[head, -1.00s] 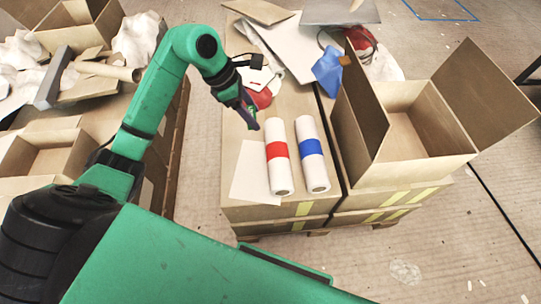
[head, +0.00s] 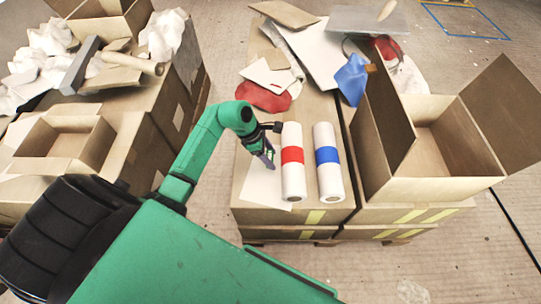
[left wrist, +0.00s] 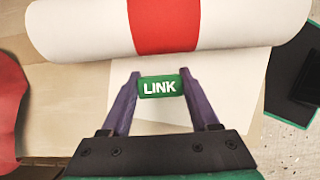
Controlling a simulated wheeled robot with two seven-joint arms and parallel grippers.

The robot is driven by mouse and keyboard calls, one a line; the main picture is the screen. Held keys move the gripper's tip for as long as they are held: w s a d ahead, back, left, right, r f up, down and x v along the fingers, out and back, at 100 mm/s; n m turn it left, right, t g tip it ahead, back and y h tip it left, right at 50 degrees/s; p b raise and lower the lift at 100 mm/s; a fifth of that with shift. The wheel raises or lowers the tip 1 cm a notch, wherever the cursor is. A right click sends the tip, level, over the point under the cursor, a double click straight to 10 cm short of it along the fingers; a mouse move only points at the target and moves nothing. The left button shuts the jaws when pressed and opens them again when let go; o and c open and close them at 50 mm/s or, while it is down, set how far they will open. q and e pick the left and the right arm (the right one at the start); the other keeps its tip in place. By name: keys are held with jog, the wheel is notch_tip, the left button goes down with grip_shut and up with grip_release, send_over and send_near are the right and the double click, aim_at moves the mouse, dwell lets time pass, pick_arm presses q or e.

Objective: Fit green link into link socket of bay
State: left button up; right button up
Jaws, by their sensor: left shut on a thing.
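My left gripper (head: 268,155) is shut on the green link (left wrist: 160,86). The link is a small green block with white "LINK" lettering, held crosswise between the purple fingertips in the left wrist view, where the gripper also shows (left wrist: 158,92). In the head view, the gripper is over the white sheet, just left of the red-banded roll (head: 292,180); the link is too small to make out there. I cannot make out the bay or its link socket in either view. My right gripper is not in view.
A blue-banded roll (head: 328,178) lies beside the red-banded one. An open carton (head: 440,185) stands to the right. White and brown sheets, a red cloth (head: 262,97) and a blue cloth (head: 351,78) lie farther back. A white sheet (head: 262,190) lies below my left gripper.

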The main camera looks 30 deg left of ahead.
pick_arm(q)
jog(key=shift+f, duration=0.15)
jog(key=o, duration=1.3)
jog(key=shift+o, duration=0.2)
